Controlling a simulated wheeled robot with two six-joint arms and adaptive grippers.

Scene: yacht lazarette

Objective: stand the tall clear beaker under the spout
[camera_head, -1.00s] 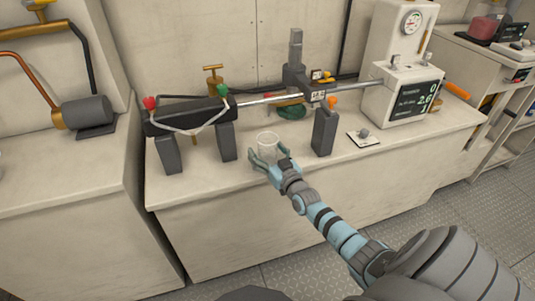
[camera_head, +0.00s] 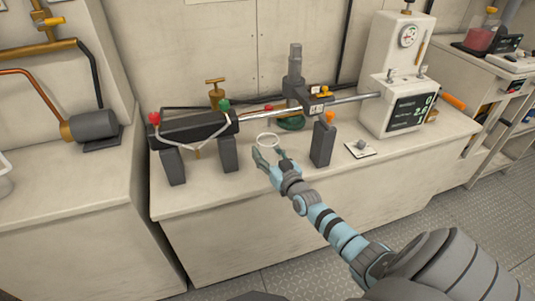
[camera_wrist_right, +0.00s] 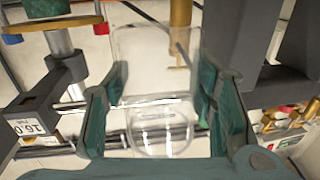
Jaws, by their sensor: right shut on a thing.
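A clear beaker (camera_head: 268,141) is held by my right gripper (camera_head: 270,160), above the front part of the bench. In the right wrist view the beaker (camera_wrist_right: 157,75) lies between the two green fingers of the right gripper (camera_wrist_right: 160,108), which close on its sides. The beaker looks empty. A small brass fitting (camera_head: 197,153) hangs under the dark horizontal cylinder, left of the beaker; I cannot tell whether it is the spout. The beaker is apart from it. My left gripper is not in view.
The dark cylinder (camera_head: 195,127) rests on two grey posts. Another grey post (camera_head: 322,145) stands close to the right of the gripper. A white instrument with a screen (camera_head: 407,110) stands farther right.

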